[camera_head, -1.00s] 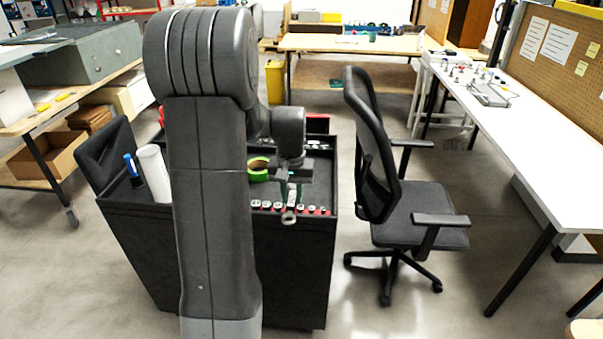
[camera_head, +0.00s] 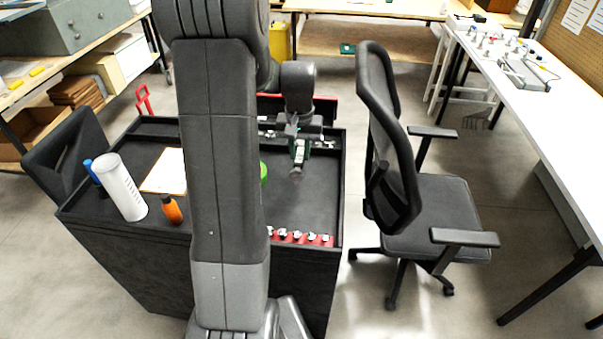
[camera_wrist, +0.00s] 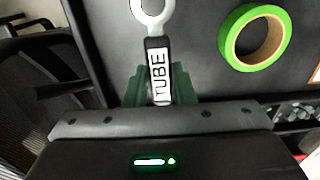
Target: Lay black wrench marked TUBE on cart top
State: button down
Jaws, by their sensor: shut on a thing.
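The wrench (camera_wrist: 157,62) has a black handle with a white label reading TUBE and a pale ring end. My gripper (camera_wrist: 160,88) is shut on its handle, and the ring end points away from the jaws in the wrist view. In the head view my gripper (camera_head: 299,150) is over the right half of the black cart top (camera_head: 310,205), with the wrench small and hard to make out below it. I cannot tell how far the wrench is above the surface.
A green tape roll (camera_wrist: 254,37) lies on the cart top beside the wrench. Red-based small parts (camera_head: 300,237) line the cart's front edge. A white cylinder (camera_head: 122,188) and an orange bottle (camera_head: 172,209) stand at left. An office chair (camera_head: 420,200) is close on the right.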

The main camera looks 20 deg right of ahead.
aim_at(300, 185)
jog(key=shift+s+f, duration=0.1)
jog(key=shift+f, duration=4.65)
jog(key=c, duration=1.2)
grip_release()
notch_tip(300, 185, up, 12)
jog(key=shift+r, duration=0.1)
